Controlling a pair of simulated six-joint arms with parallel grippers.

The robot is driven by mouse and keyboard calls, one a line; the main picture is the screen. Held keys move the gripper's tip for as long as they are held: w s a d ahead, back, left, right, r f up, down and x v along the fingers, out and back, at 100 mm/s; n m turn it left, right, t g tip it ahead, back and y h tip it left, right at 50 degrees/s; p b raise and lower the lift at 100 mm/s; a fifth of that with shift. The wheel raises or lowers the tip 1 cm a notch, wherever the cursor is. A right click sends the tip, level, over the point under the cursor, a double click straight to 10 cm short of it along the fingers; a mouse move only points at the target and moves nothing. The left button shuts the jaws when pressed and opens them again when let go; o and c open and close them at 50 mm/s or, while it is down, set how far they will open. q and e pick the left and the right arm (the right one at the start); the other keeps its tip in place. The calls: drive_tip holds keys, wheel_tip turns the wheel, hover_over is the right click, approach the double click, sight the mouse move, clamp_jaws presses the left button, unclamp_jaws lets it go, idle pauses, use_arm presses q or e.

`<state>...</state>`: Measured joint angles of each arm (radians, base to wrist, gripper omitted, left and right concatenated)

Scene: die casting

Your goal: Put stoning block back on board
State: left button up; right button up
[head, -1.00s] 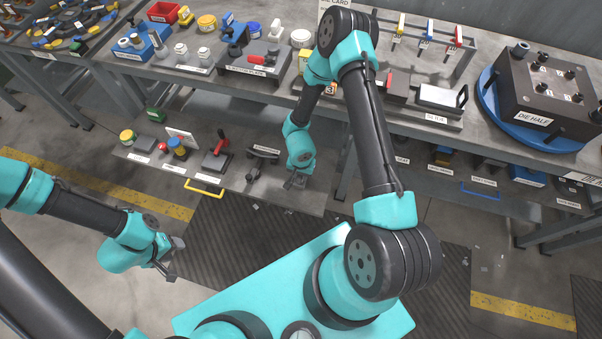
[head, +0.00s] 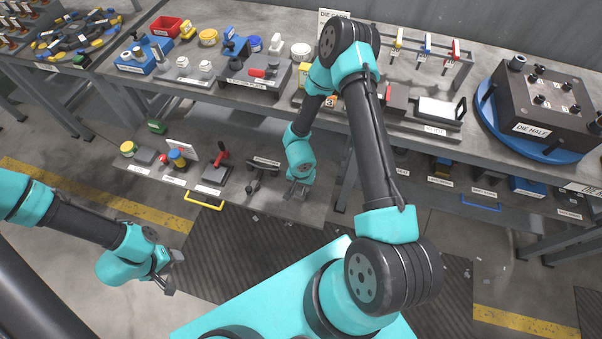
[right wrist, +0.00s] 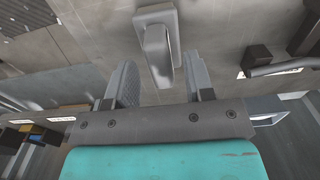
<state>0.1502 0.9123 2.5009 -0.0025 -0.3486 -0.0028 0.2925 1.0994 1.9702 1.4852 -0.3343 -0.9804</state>
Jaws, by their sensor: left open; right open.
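A pale grey block-like piece with a squarish base (right wrist: 157,45), perhaps the stoning block, shows in the right wrist view on a grey surface. Its near end reaches toward the gap between the fingers of my right gripper (right wrist: 160,85), which is open and holds nothing. I cannot tell whether the fingers touch it. In the head view my right gripper (head: 298,188) is low over the right part of the pulled-out lower board (head: 260,208); the piece is hard to make out there. My left gripper (head: 172,273) is open and empty above the floor at the left.
The lower board also carries a red-handled tool (head: 217,165), a dark tool (head: 258,178) and small pots, with labels. The workbench above holds a red bin (head: 165,26) and a die half (head: 540,100) on a blue disc. Floor left of the board is clear.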

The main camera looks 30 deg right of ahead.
wheel_tip(320, 180, up, 11)
idle(0.5)
drive_tip(key=shift+f, duration=0.1)
idle(0.3)
drive_tip(key=s+a+f+n+y, duration=0.1)
drive_tip(key=s+a+n+y, duration=0.2)
drive_tip(key=s+n, duration=0.4)
drive_tip(key=shift+s+a+f+t+y, duration=0.35)
drive_tip(key=shift+s+a+t+y, duration=0.05)
drive_tip(key=shift+a, duration=0.15)
